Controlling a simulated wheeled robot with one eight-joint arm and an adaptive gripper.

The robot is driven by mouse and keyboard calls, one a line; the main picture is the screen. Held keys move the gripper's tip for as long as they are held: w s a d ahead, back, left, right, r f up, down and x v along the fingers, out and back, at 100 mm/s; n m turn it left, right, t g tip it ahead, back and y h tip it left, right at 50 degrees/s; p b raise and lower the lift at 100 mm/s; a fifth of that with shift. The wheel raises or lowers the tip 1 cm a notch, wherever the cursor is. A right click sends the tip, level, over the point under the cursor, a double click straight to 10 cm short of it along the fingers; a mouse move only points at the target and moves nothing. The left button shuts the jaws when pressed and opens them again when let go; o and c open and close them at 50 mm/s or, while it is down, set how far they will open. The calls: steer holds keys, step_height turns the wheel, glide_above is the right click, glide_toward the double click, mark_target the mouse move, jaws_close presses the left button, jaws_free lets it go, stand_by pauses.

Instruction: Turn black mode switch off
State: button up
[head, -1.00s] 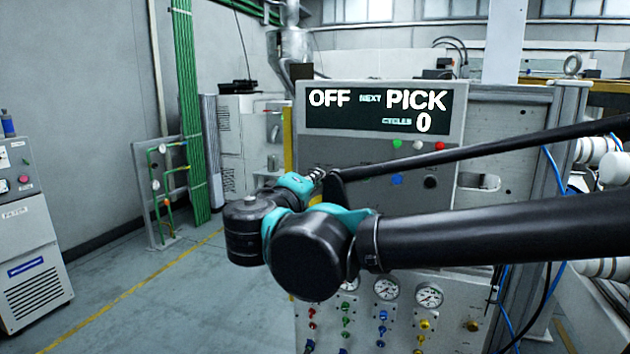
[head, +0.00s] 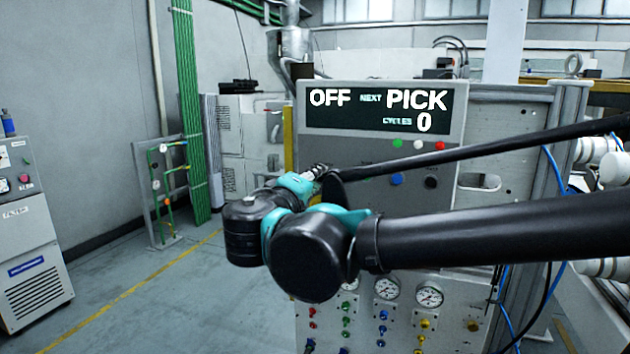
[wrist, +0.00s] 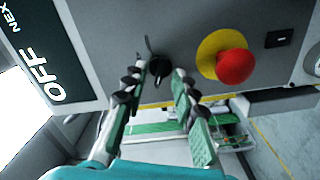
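The black mode switch (wrist: 160,66) is a knob with a small lever on the grey panel, in the upper middle of the wrist view. My gripper (wrist: 159,72) is open, with one fingertip on each side of the switch. A narrow gap seems to show beside the knob; I cannot tell whether a finger touches it. In the head view my arm hides the switch and the fingers. The display (head: 378,108) reads OFF, NEXT PICK and CYCLES 0; part of it also shows in the wrist view (wrist: 40,60).
A red emergency button (wrist: 235,66) on a yellow ring sits right of the switch in the wrist view, close to my right finger. A blue button (head: 397,179) and a black button (head: 431,183) are on the panel. Gauges (head: 429,296) sit lower down.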

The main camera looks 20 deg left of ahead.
steer(key=s, duration=1.1)
steer(key=shift+s+a, duration=0.4)
steer(key=shift+a, duration=0.05)
